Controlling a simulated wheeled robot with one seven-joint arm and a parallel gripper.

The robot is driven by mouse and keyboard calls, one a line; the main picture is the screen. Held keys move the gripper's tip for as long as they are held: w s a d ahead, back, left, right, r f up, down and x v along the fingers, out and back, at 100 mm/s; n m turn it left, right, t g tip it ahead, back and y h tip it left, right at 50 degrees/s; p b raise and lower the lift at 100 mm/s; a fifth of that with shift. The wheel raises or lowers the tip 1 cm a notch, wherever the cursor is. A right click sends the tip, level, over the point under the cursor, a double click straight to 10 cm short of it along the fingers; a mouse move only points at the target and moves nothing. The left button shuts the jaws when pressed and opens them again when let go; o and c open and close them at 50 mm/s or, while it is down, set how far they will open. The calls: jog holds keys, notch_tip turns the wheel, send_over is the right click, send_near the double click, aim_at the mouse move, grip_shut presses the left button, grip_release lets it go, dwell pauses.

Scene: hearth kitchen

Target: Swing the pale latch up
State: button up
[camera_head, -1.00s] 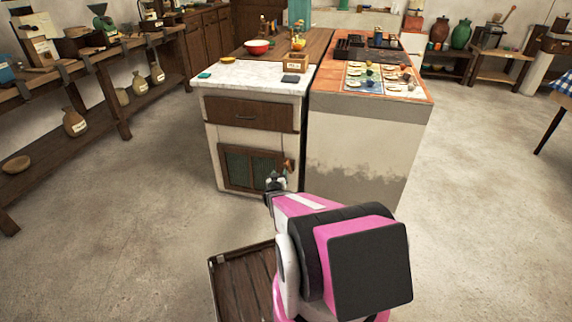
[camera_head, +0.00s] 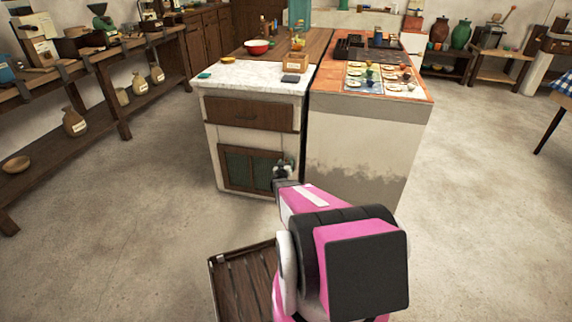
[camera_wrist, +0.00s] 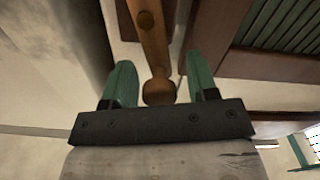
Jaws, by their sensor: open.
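A wooden latch (camera_wrist: 152,45), tan-brown rather than pale here, shows in the wrist view as a bar with a round peg and a rounded knob end. My gripper (camera_wrist: 160,85) has two green fingers, open, one on each side of the knob end. A gap shows between the latch and each finger, and I cannot tell if anything touches. In the head view my gripper (camera_head: 283,165) is at the right side of the low cabinet door (camera_head: 248,168), which looks shut. The gripper hides the latch there.
The cabinet has a drawer (camera_head: 250,114) above the door and a marble top (camera_head: 255,76). A counter block (camera_head: 355,150) with an orange top stands against its right side. The floor (camera_head: 150,240) to the left is clear. Shelves (camera_head: 110,100) line the left wall.

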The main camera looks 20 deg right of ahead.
grip_shut()
jog(key=shift+s+d+r+m, duration=0.1)
jog(key=shift+s+d+m, duration=0.15)
jog(key=shift+m, duration=0.55)
jog(key=shift+s+d+r+m, duration=0.1)
jog(key=shift+d+m, duration=0.25)
jog(key=shift+m, duration=0.45)
grip_release()
jog(key=v, duration=1)
jog(key=shift+s+a, duration=0.25)
jog(key=shift+s, duration=0.1)
jog(key=shift+a, duration=0.1)
